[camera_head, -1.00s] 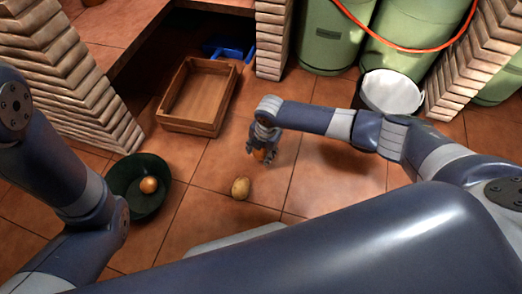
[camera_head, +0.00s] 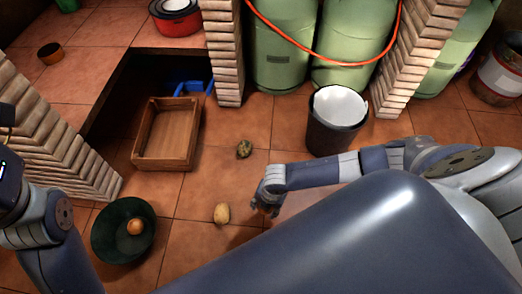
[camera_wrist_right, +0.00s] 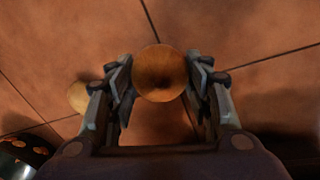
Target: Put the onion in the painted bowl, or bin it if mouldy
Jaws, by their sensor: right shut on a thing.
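My right gripper (camera_head: 266,204) is low over the floor tiles, right of a potato (camera_head: 222,213). In the right wrist view the gripper (camera_wrist_right: 160,80) is shut on a round golden-brown onion (camera_wrist_right: 160,73); its visible side shows no mould. A dark green bowl (camera_head: 98,243) stands at the lower left with another onion (camera_head: 135,227) inside. In the wrist view a dark bowl with orange painted spots (camera_wrist_right: 22,150) shows at the lower left. A black bin (camera_head: 333,137) with a white liner stands behind the right arm. My left gripper is out of view.
A dark greenish, blotchy lump (camera_head: 244,149) lies on the floor beyond the potato. A wooden crate (camera_head: 147,163) stands behind the bowl. Brick pillars (camera_head: 222,50) and green gas cylinders (camera_head: 283,45) close off the back. Tiles between crate and bin are mostly clear.

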